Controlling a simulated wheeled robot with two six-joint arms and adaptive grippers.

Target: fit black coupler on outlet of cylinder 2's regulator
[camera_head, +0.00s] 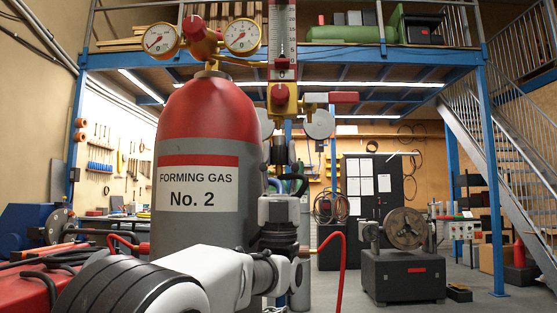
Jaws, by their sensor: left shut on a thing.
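Cylinder 2 (206,125) stands upright, grey with a red top and a label reading "FORMING GAS No. 2". Its regulator (203,42) has two round gauges, with a flow tube (283,30) and a yellow valve block (283,98) to the right. My left gripper (279,165) points up beside the cylinder, below the yellow block. It is shut on a dark piece, apparently the black coupler (279,143), directly under the block. Whether the coupler touches the outlet I cannot tell. My right gripper is not in view.
A red hose (343,262) loops lower right. A machine on a black cabinet (403,277) and a metal staircase (500,160) stand further back. The floor between is mostly clear.

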